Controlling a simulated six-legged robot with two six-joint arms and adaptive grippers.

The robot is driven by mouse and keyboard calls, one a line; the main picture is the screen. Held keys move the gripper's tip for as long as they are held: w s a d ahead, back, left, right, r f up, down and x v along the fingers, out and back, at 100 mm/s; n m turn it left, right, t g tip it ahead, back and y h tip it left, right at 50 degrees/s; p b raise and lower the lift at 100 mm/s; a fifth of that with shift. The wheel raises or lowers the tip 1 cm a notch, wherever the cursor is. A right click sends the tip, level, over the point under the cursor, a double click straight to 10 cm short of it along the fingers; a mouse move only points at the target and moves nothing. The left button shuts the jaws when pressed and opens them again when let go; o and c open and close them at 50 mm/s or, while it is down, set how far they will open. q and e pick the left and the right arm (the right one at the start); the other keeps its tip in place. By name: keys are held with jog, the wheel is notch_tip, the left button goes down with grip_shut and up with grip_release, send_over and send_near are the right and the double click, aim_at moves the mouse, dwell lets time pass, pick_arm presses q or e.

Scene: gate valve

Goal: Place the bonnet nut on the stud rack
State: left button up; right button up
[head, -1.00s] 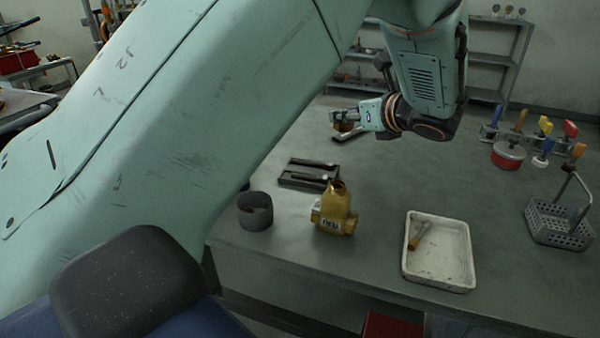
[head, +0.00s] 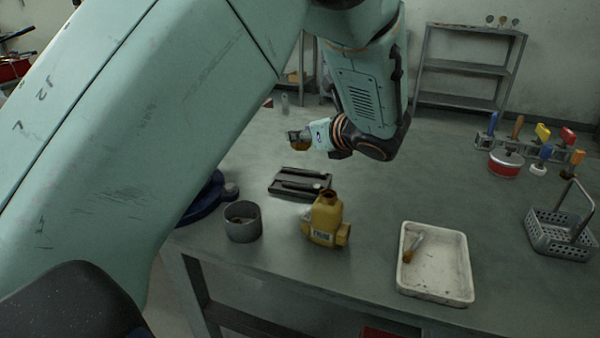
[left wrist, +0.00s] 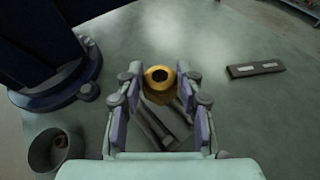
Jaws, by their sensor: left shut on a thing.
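The brass bonnet nut (head: 299,146) is held between the fingertips of my left gripper (head: 302,138), above the bench. In the left wrist view the nut (left wrist: 159,77) shows its round bore between the fingers. A dark tray with two dark rods (head: 300,184), which looks like the stud rack, lies on the bench below the gripper in the head view. The left wrist view shows part of it (left wrist: 166,126) beneath the fingers, partly hidden by them. The nut is apart from it. My right gripper is not in view.
The brass valve body (head: 325,220) stands in front of the tray, with a grey cup (head: 243,222) to its left. A blue round base (left wrist: 50,95) is nearby. A white tray (head: 435,285), basket (head: 560,232) and red pot (head: 505,164) are to the right. A dark labelled bar (left wrist: 256,69) lies apart.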

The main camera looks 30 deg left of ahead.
aim_at(308, 147)
pick_arm(q)
jog(key=f, duration=0.3)
jog(key=shift+w+f+b, duration=0.25)
jog(key=shift+f+b, duration=0.05)
jog(key=shift+b, duration=0.05)
jog(key=shift+a+f, duration=0.1)
jog(key=shift+f, duration=0.2)
jog(key=shift+s+f+b, duration=0.25)
jog(key=shift+f+b, duration=0.05)
jog(key=shift+f, duration=0.2)
notch_tip(308, 147, down, 2)
jog(key=shift+w+f+b, duration=0.1)
jog(key=shift+f+b, duration=0.05)
jog(key=shift+b, duration=0.3)
jog(key=shift+w+f, duration=0.2)
jog(key=shift+s+r, duration=0.1)
jog(key=shift+s, duration=0.15)
jog(key=shift+f, duration=0.25)
jog(key=o, duration=0.9)
jog(key=shift+w+f, duration=0.15)
jog(key=shift+o, duration=1.3)
